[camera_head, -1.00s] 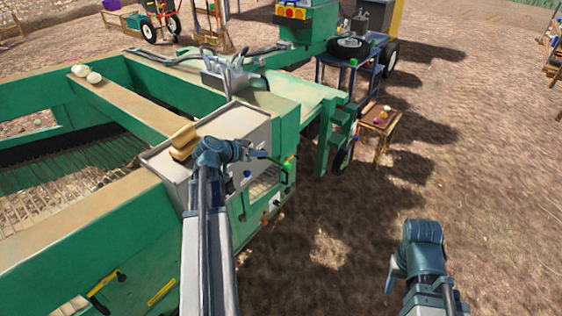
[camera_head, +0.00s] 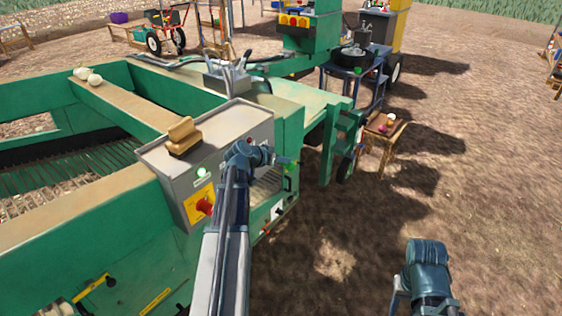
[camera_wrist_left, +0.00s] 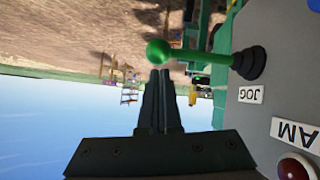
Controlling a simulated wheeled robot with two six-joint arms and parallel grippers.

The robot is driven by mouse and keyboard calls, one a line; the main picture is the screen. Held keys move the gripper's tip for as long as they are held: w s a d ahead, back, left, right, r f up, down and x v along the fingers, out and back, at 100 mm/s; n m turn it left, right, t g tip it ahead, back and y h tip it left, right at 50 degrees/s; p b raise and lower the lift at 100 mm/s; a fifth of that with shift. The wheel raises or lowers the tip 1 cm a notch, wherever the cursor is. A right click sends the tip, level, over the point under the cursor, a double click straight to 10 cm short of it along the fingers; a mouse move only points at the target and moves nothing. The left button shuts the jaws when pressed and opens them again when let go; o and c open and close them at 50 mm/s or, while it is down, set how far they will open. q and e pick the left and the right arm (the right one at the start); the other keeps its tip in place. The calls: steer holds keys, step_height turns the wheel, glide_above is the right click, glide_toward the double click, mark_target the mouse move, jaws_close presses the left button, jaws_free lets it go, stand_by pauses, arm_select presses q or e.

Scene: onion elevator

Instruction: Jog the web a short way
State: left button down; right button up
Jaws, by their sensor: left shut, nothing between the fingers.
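The control panel (camera_head: 225,135) is a grey box on the green machine. In the left wrist view a green lever with a round knob (camera_wrist_left: 158,50) sticks out from a black boot (camera_wrist_left: 249,63) beside a label reading JOG (camera_wrist_left: 248,96). My left gripper (camera_wrist_left: 160,75) is shut and empty, its fingertips just beside the lever's knob; contact cannot be told. In the head view my left gripper (camera_head: 284,161) is at the panel's right edge, partly hidden by its wrist. The rod web (camera_head: 80,182) lies inside the green frame. My right arm shows at lower right; its fingers are not clear.
A red switch (camera_head: 205,206) on a yellow plate and a green button (camera_head: 203,173) are on the panel. A tan block-shaped object (camera_head: 184,136) rests on top. Onions (camera_head: 88,76) lie on the frame's beam. A small wooden table (camera_head: 384,128) stands right, with open dirt beyond.

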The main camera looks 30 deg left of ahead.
arm_select(q)
steer(key=shift+d+f, duration=0.1)
steer(key=shift+f, duration=0.25)
